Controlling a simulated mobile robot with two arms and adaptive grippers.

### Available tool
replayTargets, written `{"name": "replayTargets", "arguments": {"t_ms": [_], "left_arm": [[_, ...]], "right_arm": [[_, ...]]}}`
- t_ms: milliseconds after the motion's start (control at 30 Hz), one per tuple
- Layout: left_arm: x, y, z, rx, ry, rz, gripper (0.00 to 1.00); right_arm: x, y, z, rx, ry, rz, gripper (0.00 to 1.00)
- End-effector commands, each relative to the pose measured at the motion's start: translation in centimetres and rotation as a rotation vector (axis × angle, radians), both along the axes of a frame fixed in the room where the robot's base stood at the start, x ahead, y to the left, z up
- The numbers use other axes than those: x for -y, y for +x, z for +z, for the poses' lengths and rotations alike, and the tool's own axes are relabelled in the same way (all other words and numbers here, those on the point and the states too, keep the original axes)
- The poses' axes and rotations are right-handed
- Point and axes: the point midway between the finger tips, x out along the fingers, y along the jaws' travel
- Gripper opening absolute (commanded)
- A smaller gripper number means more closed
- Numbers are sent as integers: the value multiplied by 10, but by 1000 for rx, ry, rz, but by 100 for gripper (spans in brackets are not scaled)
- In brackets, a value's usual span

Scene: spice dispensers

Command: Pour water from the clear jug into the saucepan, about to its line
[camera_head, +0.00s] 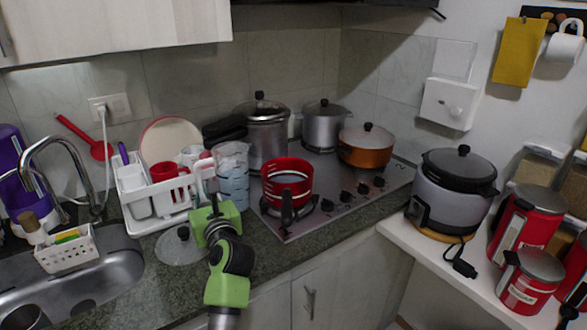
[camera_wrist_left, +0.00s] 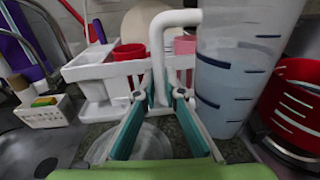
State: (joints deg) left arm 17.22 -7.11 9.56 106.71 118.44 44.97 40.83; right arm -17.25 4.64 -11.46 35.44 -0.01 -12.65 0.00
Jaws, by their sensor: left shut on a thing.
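The clear jug (camera_head: 233,178) stands upright at the left edge of the hob, with blue marks on its wall. It also shows large in the left wrist view (camera_wrist_left: 232,75); its water level is hard to tell. My left gripper (camera_head: 207,198) is shut on the jug's white handle (camera_wrist_left: 159,55), with teal fingers on both sides of it. I cannot tell whether the jug's base touches the counter. The red saucepan (camera_head: 288,185) with white lines sits on the front left of the hob, just right of the jug, its black handle pointing forward. My right gripper is out of view.
A white dish rack (camera_head: 158,200) with cups and a plate is close left of the jug. A glass lid (camera_head: 182,247) lies on the counter in front. A pressure cooker (camera_head: 267,135), a steel pot (camera_head: 325,128) and an orange pan (camera_head: 366,148) stand behind the saucepan.

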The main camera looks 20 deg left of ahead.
Motion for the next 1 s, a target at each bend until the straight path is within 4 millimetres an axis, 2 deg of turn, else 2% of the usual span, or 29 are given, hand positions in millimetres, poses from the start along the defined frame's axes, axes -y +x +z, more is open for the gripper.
{"name": "replayTargets", "arguments": {"t_ms": [167,367,1000], "left_arm": [[0,0,5,4,4,-3,0],[1,1,13,-28,34,-5,0],[9,9,45,-253,250,-4,0]], "right_arm": [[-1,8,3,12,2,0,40],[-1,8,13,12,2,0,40],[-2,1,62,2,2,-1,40]]}}
